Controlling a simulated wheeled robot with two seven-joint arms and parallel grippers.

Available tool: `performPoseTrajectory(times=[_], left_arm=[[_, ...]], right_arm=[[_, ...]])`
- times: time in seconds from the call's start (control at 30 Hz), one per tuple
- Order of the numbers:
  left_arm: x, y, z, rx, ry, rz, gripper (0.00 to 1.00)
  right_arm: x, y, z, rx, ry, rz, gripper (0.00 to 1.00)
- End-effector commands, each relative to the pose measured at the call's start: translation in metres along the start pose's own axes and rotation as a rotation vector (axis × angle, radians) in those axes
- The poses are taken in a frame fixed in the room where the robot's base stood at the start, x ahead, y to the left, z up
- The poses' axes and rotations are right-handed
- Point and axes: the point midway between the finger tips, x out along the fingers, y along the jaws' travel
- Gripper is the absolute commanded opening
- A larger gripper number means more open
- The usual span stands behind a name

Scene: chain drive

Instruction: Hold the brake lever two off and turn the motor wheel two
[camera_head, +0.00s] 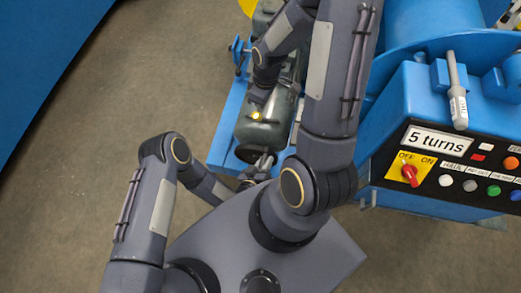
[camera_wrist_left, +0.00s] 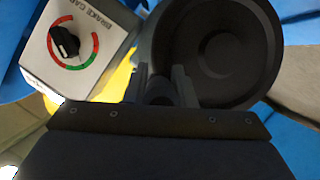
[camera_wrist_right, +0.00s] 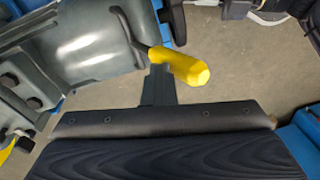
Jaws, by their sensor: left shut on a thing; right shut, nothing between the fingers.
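In the left wrist view the motor wheel (camera_wrist_left: 215,45) is a round black disc with a hub. My left gripper (camera_wrist_left: 160,80) is shut on a dark grip (camera_wrist_left: 160,92) near its edge. In the head view this gripper (camera_head: 258,172) is at the near end of the grey-green motor (camera_head: 262,135); the wheel is mostly hidden. In the right wrist view the brake lever has a yellow handle (camera_wrist_right: 182,66) on a dark curved rod. My right gripper (camera_wrist_right: 158,72) is shut and empty, its tips at the handle; contact cannot be told.
A blue control box (camera_head: 440,110) at the right has a "5 turns" sign (camera_head: 437,141), a red switch (camera_head: 410,173) and several buttons. A grey box with a black dial (camera_wrist_left: 63,42) stands beside the wheel. Open floor (camera_head: 120,100) lies at the left.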

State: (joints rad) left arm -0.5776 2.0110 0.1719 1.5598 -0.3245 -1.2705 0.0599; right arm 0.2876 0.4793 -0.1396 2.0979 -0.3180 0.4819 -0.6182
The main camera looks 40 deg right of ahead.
Motion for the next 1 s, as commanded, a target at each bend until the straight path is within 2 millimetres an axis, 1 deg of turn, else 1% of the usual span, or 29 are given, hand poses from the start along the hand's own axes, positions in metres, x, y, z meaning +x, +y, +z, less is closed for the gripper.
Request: performPoseTrajectory(times=[0.03, 0.33, 0.87, 0.9, 1.0], left_arm=[[0.0013, 0.0006, 0.0041, -0.005, -0.002, 0.0, 0.0], [0.0047, 0.0039, 0.0121, -0.007, -0.001, 0.001, 0.0], [0.0056, 0.0044, 0.0133, -0.007, 0.0, 0.001, 0.0], [0.0056, 0.0044, 0.0133, -0.007, 0.0, 0.001, 0.27], [0.0056, 0.0044, 0.0132, -0.006, 0.0, 0.001, 0.41]], right_arm=[[0.0062, -0.0153, 0.0043, -0.009, -0.022, -0.037, 0.0], [0.0063, -0.0153, 0.0043, -0.009, -0.022, -0.037, 0.0], [0.0063, -0.0153, 0.0043, -0.009, -0.022, -0.037, 0.0], [0.0064, -0.0153, 0.0044, -0.009, -0.022, -0.037, 0.0], [0.0064, -0.0152, 0.0044, -0.009, -0.022, -0.037, 0.0]])
